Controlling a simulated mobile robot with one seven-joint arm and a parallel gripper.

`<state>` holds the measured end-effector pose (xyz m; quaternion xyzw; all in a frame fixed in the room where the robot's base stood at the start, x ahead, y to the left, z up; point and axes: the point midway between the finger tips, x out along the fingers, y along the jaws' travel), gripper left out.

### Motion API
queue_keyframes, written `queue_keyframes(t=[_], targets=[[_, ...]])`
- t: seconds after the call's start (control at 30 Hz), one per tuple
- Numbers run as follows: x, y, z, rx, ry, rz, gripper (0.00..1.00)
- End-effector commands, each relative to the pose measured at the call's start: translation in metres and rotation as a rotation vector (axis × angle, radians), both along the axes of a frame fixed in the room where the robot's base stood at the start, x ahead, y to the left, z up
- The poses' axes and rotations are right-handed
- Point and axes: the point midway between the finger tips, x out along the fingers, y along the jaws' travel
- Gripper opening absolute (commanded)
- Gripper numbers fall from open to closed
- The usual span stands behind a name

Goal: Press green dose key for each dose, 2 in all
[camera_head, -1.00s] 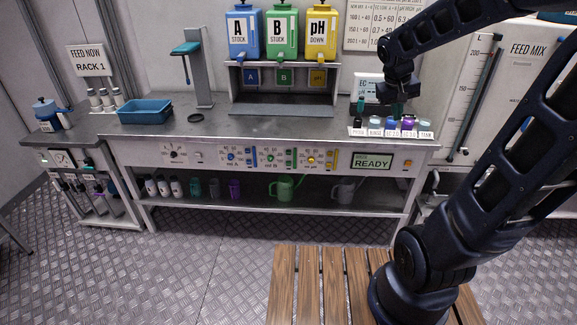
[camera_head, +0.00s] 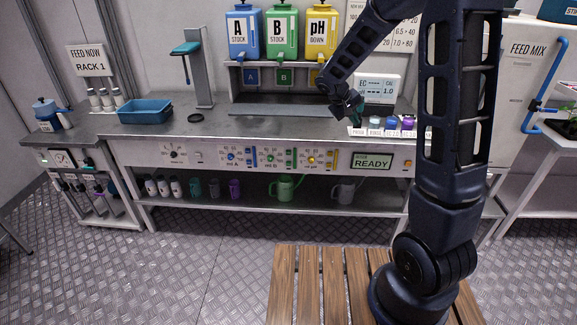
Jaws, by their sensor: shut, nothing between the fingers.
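The control panel on the front of the steel bench has a round green key or knob (camera_head: 270,158) and an upright green bar (camera_head: 294,158) beside it. The small print around them is too small to read. The green B stock tank (camera_head: 282,34) hangs above the bench, over a small green B plate (camera_head: 284,76). My gripper (camera_head: 355,118) is shut and empty, pointing down above the right part of the bench top. It is apart from the green controls, up and to their right. A display (camera_head: 372,162) on the panel reads READY.
Blue controls (camera_head: 231,156) lie left of the green ones, yellow controls (camera_head: 312,160) right. Small bottles (camera_head: 392,123) stand by my gripper, with an EC meter (camera_head: 377,88) behind. A blue tray (camera_head: 145,111) sits at left. The bench middle is clear.

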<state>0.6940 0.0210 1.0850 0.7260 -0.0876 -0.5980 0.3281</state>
Motion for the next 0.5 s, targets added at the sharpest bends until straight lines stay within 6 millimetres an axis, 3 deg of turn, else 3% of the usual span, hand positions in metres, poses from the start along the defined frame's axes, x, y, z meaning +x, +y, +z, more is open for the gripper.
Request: queue_keyframes(t=[0.5], targets=[[0.06, 0.077, -0.093, -0.161, -0.02, 0.16, 0.0]])
